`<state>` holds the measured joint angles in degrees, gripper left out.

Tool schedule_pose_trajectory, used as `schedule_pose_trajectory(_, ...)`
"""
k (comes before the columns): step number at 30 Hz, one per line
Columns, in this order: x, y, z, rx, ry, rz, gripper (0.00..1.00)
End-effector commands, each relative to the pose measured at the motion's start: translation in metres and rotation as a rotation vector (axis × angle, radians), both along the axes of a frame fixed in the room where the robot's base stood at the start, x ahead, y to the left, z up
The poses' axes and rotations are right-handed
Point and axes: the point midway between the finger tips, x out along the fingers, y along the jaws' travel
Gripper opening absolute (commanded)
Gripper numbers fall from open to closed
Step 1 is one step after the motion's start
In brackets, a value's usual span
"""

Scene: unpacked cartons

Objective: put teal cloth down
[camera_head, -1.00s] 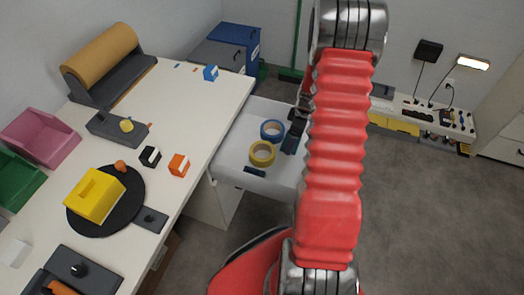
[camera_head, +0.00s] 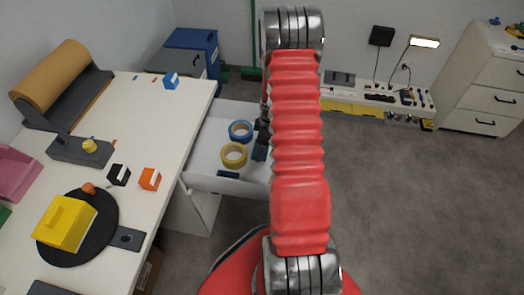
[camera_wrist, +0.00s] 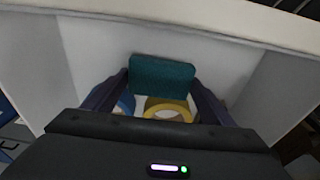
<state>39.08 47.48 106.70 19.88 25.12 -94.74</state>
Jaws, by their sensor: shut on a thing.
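The teal cloth (camera_wrist: 162,78) is a flat, dark teal piece between my gripper's two fingers in the wrist view. My gripper (camera_wrist: 160,76) is shut on it. It is over the open white drawer (camera_head: 204,180), with a yellow tape roll (camera_wrist: 168,108) and a blue tape roll (camera_wrist: 125,104) seen beyond and below the cloth. In the head view my gripper (camera_head: 262,142) is partly hidden behind my red arm, at the drawer's right side. I cannot tell how high the cloth is above the drawer floor.
In the head view the yellow roll (camera_head: 234,155) and blue roll (camera_head: 240,131) lie in the drawer, left of my gripper. The white worktop (camera_head: 150,105) to the left carries blocks, a paper roll and a yellow box. Grey floor to the right is open.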

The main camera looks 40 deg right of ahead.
Motion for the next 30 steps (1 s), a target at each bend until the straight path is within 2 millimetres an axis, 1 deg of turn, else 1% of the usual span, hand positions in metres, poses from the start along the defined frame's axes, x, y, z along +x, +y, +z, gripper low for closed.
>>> schedule_pose_trajectory(5, 0.0, 0.0, 0.0, 0.001, 0.001, 0.0, 0.56)
schedule_pose_trajectory(7, 0.0, 0.001, -0.004, 0.001, 0.001, 0.0, 0.56)
schedule_pose_trajectory(15, -0.001, 0.001, -0.033, 0.002, 0.003, 0.0, 0.56)
schedule_pose_trajectory(17, 0.0, 0.001, -0.036, 0.002, 0.001, 0.0, 0.56)
schedule_pose_trajectory(29, 0.0, 0.001, -0.04, 0.001, 0.001, 0.001, 0.56)
schedule_pose_trajectory(30, 0.0, 0.001, -0.039, 0.001, 0.001, 0.001, 0.8)
